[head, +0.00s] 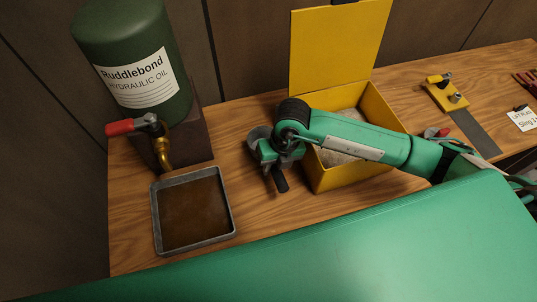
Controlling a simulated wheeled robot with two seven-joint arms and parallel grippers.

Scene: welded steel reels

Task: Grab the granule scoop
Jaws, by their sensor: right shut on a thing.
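My right arm reaches in from the right across the yellow box (318,180). My right gripper (275,160) is just left of the box, above the wooden bench, and is shut on the granule scoop (258,136). A curved grey part of the scoop shows behind and left of the gripper, and a dark handle-like end sticks out below it. The gripper and wrist hide the middle of the scoop. The box's lid stands open, and pale granules (340,157) show inside, partly hidden by my arm. My left gripper is not in view.
A green hydraulic oil drum (130,50) with a red-handled tap (130,125) stands at the left. A metal tray (233,215) of brown liquid lies below the tap. A yellow fixture (445,97) is at the right. Bare bench lies between tray and box.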

